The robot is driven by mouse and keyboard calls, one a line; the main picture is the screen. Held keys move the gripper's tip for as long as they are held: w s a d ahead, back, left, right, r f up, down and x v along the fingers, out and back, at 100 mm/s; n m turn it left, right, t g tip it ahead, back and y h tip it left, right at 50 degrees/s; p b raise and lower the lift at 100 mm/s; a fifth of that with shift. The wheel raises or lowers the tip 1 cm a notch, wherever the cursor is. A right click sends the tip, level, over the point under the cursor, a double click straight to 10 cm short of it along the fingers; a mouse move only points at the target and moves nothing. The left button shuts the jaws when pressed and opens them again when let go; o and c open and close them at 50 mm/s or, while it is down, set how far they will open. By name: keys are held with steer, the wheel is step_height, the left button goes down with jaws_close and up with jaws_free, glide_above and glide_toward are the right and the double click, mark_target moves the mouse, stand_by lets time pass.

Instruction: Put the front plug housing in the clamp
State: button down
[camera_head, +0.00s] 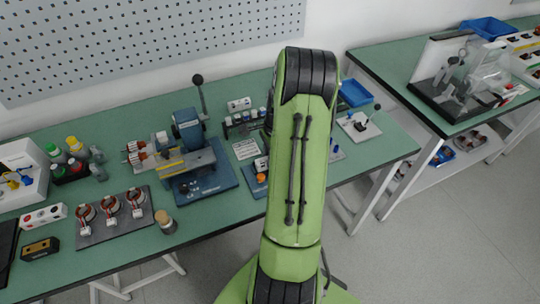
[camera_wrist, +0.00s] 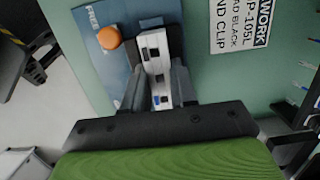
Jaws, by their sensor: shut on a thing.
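In the wrist view my gripper (camera_wrist: 156,82) is shut on a white plug housing (camera_wrist: 155,50), a narrow block with small dark openings and a blue spot near its lower end. The housing's far end lies beside a dark block, which looks like the clamp (camera_wrist: 174,38), on a blue base plate (camera_wrist: 92,62) with an orange knob. I cannot tell whether the housing is seated in it or only above it. In the head view the blue plate (camera_head: 257,190) shows left of my arm, which hides my gripper and most of the clamp.
A white printed card (camera_wrist: 240,22) lies right of the clamp. In the head view a blue machine with a tall lever (camera_head: 190,135) stands left of my arm. A grey mat (camera_head: 112,220) with several stators lies further left. A small white fixture (camera_head: 359,125) stands on the right.

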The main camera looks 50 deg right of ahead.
steer(key=shift+f, duration=0.25)
steer(key=c, duration=0.9)
jaws_free()
steer(key=shift+s+a, duration=0.1)
steer(key=shift+o, duration=0.4)
steer(key=shift+f, duration=0.15)
step_height(320, 180, up, 16)
steer(key=d+p, duration=0.2)
steer(key=p, duration=0.1)
steer(key=shift+s+d+p, duration=0.15)
steer(key=shift+s+p, duration=0.2)
steer(key=shift+s, duration=0.05)
